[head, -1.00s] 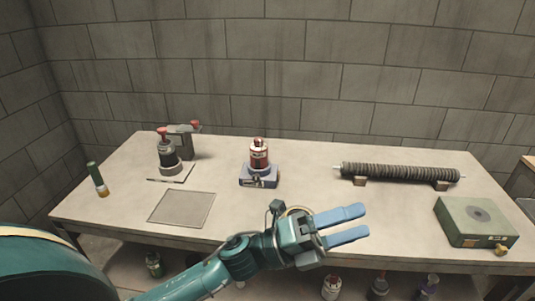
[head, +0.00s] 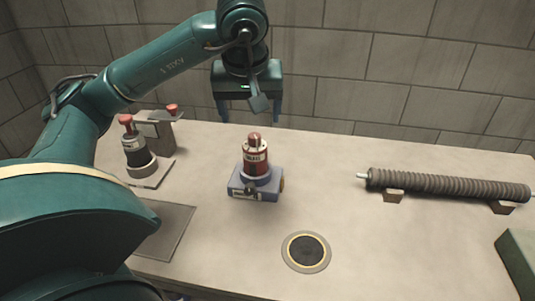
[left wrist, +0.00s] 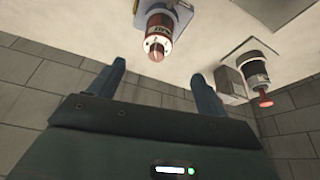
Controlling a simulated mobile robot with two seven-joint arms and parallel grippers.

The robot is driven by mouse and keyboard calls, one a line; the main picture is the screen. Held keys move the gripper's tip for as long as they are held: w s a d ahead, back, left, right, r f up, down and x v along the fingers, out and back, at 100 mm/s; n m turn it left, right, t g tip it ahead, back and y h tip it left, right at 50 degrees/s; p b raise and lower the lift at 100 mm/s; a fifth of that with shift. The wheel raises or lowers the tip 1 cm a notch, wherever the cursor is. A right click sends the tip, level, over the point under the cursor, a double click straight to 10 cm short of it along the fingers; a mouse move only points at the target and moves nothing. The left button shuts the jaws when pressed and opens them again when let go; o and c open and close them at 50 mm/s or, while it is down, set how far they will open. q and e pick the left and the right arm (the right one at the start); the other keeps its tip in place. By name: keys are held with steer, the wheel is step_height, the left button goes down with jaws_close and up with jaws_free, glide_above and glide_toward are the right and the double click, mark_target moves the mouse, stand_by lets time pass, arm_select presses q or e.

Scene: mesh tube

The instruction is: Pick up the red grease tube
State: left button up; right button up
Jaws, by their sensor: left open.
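The red grease tube (head: 255,158) stands upright in a blue-grey holder (head: 257,187) near the middle of the table. My right gripper is not in view.
A dark bottle with a red top (head: 137,150) stands at the left beside a grey block (head: 160,131). A grey mat (head: 165,232) is partly hidden by my arm. A round dark disc (head: 306,251) lies in front. A ribbed mesh tube (head: 445,186) rests on blocks at right.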

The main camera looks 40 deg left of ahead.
mark_target(254, 138)
arm_select(q)
steer(key=b+x, duration=0.1)
steer(key=x, duration=0.5)
steer(key=shift+a+f, duration=0.2)
steer(key=shift+f, duration=0.15)
steer(key=shift+w+x, duration=0.15)
steer(key=shift+x, duration=1.4)
steer(key=shift+w+x, duration=0.2)
steer(key=shift+x, duration=1.3)
steer(key=shift+d+r, duration=0.1)
steer(key=shift+d, duration=0.05)
steer(key=shift+c, duration=0.3)
steer(key=c, duration=1.1)
